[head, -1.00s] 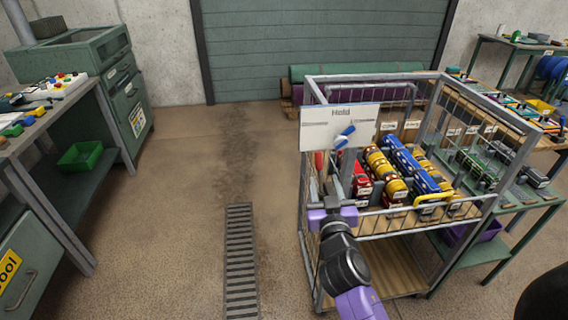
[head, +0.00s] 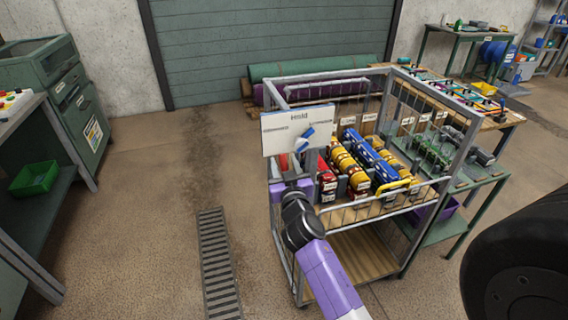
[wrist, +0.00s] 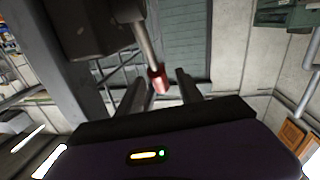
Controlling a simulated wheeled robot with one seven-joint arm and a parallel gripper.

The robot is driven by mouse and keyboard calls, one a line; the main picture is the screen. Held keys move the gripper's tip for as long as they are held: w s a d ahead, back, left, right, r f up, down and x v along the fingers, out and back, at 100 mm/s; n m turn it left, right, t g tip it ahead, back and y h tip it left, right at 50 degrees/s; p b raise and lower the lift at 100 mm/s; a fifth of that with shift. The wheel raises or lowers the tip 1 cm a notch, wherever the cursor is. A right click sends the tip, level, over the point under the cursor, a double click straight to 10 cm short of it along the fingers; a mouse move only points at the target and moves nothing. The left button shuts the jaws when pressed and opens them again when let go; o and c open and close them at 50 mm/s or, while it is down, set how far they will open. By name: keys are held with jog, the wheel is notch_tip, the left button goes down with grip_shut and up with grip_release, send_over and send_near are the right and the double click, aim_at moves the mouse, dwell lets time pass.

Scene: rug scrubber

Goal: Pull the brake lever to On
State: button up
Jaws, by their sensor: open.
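A white panel (head: 280,142) labelled "Hold" stands at the cart's near left corner, with a tilted blue pointer (head: 304,137) on its face. In the wrist view a grey lever with a red tip (wrist: 157,79) hangs from a dark housing (wrist: 85,25). I cannot read any On mark. My gripper (wrist: 160,88) is open, with the red tip showing between its two fingers; contact cannot be told. In the head view my gripper (head: 294,168) is just below the panel, which hides part of it, and a bit of red shows beside it.
The wire-sided cart (head: 420,190) holds red, yellow and blue items behind its near rail. A bench with a green bin (head: 34,177) is at left. A floor grate (head: 217,262) lies left of the cart. A large black wheel (head: 525,265) is at lower right.

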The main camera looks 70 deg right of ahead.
jog(key=shift+c, duration=0.2)
grip_shut()
dwell(1.1)
